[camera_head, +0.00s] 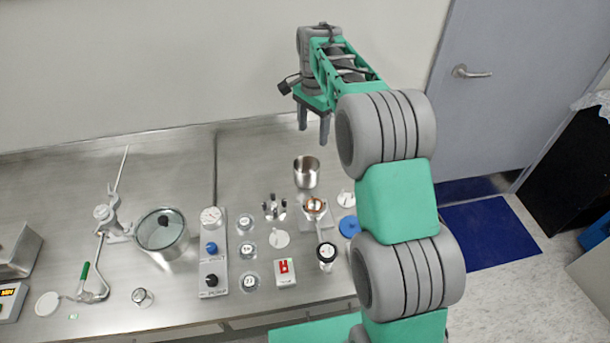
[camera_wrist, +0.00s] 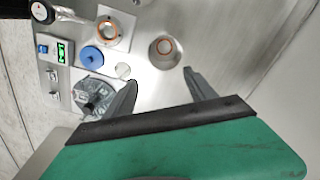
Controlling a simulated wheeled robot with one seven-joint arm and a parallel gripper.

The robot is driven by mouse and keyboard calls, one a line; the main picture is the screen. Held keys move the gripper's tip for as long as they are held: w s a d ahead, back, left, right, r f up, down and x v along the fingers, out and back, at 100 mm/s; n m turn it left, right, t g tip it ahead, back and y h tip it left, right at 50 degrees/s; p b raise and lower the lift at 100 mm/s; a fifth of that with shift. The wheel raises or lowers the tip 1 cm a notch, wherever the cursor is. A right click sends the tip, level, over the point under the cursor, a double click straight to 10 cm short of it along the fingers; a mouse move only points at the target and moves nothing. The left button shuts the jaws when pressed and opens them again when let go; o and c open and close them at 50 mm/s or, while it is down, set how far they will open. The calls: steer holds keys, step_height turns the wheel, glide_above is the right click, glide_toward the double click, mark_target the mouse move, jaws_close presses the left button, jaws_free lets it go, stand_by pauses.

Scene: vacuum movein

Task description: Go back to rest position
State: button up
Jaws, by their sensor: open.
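My gripper (camera_head: 314,122) is open and empty. It hangs fingers down in the air above the back of the steel bench, near the wall. In the wrist view its two dark fingers (camera_wrist: 160,84) are apart with nothing between them. A steel cup (camera_head: 306,172) stands on the bench below the gripper, apart from it.
The steel bench (camera_head: 80,185) holds a glass vessel (camera_head: 162,232), a grey control panel (camera_head: 212,262), several small jars, a red-switch box (camera_head: 285,272) and a blue disc (camera_head: 349,226). A wall is close behind the gripper. A grey door (camera_head: 505,100) is at the right.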

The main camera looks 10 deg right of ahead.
steer(key=shift+r, duration=1.15)
steer(key=s+f+n, duration=0.4)
steer(key=f+n, duration=0.4)
steer(key=f, duration=0.2)
steer(key=s+r+n, duration=0.1)
steer(key=s, duration=0.7)
steer(key=s+r+n, duration=0.1)
steer(key=s, duration=0.7)
steer(key=s+r+n+t, duration=0.1)
steer(key=s, duration=0.7)
steer(key=shift+d+n, duration=0.1)
steer(key=shift+n, duration=0.2)
step_height(320, 180, up, 8)
steer(key=t, duration=0.3)
steer(key=shift+w+r+t, duration=0.2)
steer(key=shift+r+t, duration=0.05)
steer(key=shift+t, duration=0.05)
